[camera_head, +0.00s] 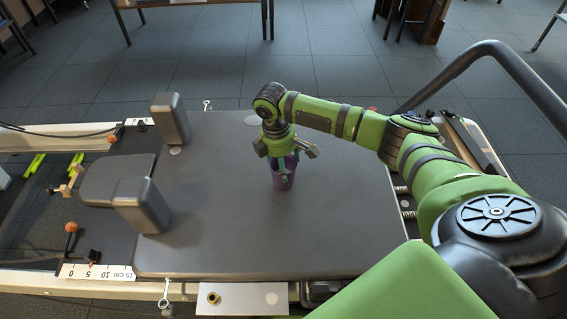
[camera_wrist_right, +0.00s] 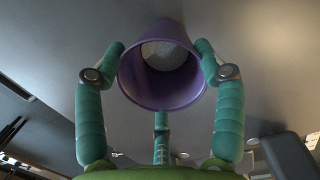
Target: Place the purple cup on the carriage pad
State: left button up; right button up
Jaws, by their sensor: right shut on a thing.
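The purple cup (camera_head: 283,179) is at the middle of the dark grey carriage pad (camera_head: 230,235), between the fingers of my right gripper (camera_head: 282,168). In the right wrist view the cup (camera_wrist_right: 160,92) shows its open mouth toward the camera. The teal fingers of my right gripper (camera_wrist_right: 160,65) press on its left and right sides. The cup looks upright and its base is at or very near the pad; I cannot tell whether it touches. My left gripper is not in view.
Two grey shoulder rests (camera_head: 170,118) and a headrest (camera_head: 118,180) stand at the pad's left end. A dark curved rail (camera_head: 500,62) rises at the right. A small tray with a brass ring (camera_head: 213,298) lies at the front edge. The pad around the cup is clear.

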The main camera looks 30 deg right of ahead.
jog(key=o, duration=1.1)
jog(key=shift+f, duration=0.15)
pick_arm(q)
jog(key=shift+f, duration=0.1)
pick_arm(e)
jog(key=shift+r, duration=0.3)
pick_arm(q)
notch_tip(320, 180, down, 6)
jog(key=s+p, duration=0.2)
jog(key=p, duration=0.1)
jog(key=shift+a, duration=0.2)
pick_arm(e)
notch_tip(320, 180, up, 12)
jog(key=a, duration=0.1)
jog(key=shift+w+a+f, duration=0.15)
jog(key=shift+w, duration=0.15)
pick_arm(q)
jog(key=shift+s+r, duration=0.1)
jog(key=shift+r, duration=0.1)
